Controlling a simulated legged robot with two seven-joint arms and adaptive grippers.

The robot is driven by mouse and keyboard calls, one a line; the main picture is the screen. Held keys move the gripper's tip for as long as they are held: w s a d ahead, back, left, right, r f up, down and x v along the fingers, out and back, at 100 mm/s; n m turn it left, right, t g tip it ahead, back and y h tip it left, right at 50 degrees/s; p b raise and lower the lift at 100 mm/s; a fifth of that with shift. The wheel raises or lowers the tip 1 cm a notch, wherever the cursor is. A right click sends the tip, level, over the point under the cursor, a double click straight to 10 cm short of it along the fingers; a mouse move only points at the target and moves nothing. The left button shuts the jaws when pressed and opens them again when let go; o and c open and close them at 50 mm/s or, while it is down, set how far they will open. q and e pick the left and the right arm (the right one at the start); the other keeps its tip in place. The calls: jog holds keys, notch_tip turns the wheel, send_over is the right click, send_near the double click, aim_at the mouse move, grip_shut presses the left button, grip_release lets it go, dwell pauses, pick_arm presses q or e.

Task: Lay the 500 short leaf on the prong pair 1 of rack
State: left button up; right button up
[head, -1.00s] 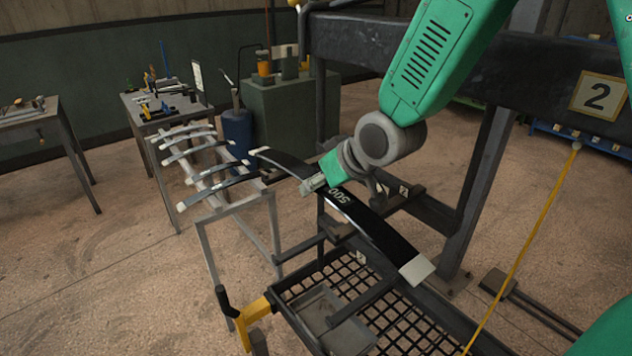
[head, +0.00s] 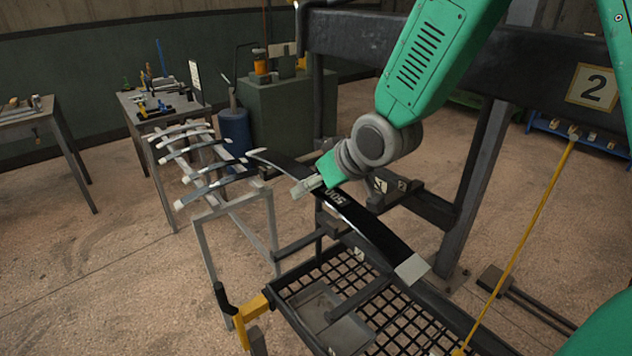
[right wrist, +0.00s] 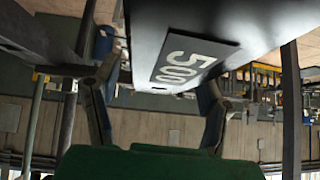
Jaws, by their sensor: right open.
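The 500 short leaf (head: 372,229) is a black curved strip with pale ends, lying slantwise over the rack's dark prongs (head: 300,246). It appears to lie on them, but the contact is partly hidden. My right gripper (head: 307,187) is at the leaf's middle, beside its white 500 marking. In the right wrist view the leaf (right wrist: 225,25) fills the top middle, and my right gripper's fingers (right wrist: 155,105) stand apart, one to each side below it. Number tags 1 and 2 (head: 391,185) show on the rack (head: 440,211). My left gripper is not in view.
A pale stand (head: 205,235) with several other leaves is at left. A mesh basket (head: 395,325) with a grey tray is below the leaf. A yellow handle (head: 250,310) sticks out at its front left. Workbenches and a green cabinet (head: 285,110) are behind.

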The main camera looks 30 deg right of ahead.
aim_at(336, 195)
jog(key=v, duration=0.6)
jog(key=shift+s+r, duration=0.15)
jog(key=shift+r, duration=0.2)
jog(key=shift+s+d+r, duration=0.2)
jog(key=shift+s+f, duration=0.1)
